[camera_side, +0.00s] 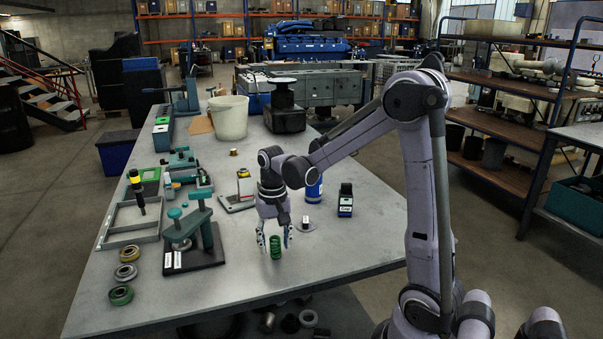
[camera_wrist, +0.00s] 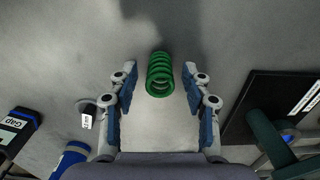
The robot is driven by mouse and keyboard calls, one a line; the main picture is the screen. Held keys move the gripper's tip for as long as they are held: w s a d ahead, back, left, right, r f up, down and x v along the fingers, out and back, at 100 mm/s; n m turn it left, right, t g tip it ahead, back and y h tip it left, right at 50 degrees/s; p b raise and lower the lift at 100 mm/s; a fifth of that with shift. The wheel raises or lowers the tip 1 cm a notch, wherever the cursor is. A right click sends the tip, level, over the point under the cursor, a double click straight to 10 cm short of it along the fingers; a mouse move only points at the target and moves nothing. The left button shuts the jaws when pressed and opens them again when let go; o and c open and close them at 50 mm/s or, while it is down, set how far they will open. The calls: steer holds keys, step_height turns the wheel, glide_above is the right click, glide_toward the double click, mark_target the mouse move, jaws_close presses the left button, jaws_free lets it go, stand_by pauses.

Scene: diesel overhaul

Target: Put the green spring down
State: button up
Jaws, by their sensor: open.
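The green spring (camera_side: 275,246) stands upright on the grey table (camera_side: 330,245) in the side view. My gripper (camera_side: 274,248) is just above and around it, with a finger on each side. In the wrist view the spring (camera_wrist: 159,75) lies between the blue finger pads of my gripper (camera_wrist: 158,92), with a clear gap to each pad. The gripper is open and holds nothing.
A black-based press (camera_side: 195,240) with a green arm stands left of the gripper. A small labelled disc (camera_side: 305,224), a black box labelled Gap (camera_side: 345,200) and a blue can (camera_side: 314,188) stand to the right. The table's front area is clear.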

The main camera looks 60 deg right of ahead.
mark_target(275, 238)
step_height(275, 238, up, 11)
steer(key=s+a+f+n+t, duration=0.1)
steer(key=s+a+n+t, duration=0.2)
steer(key=a, duration=0.4)
steer(key=s+a+f+n+t, duration=0.2)
steer(key=s+a+n+t, duration=0.2)
steer(key=a+n, duration=0.2)
steer(key=shift+a, duration=0.95)
steer(key=shift+s+f, duration=0.1)
stand_by(0.4)
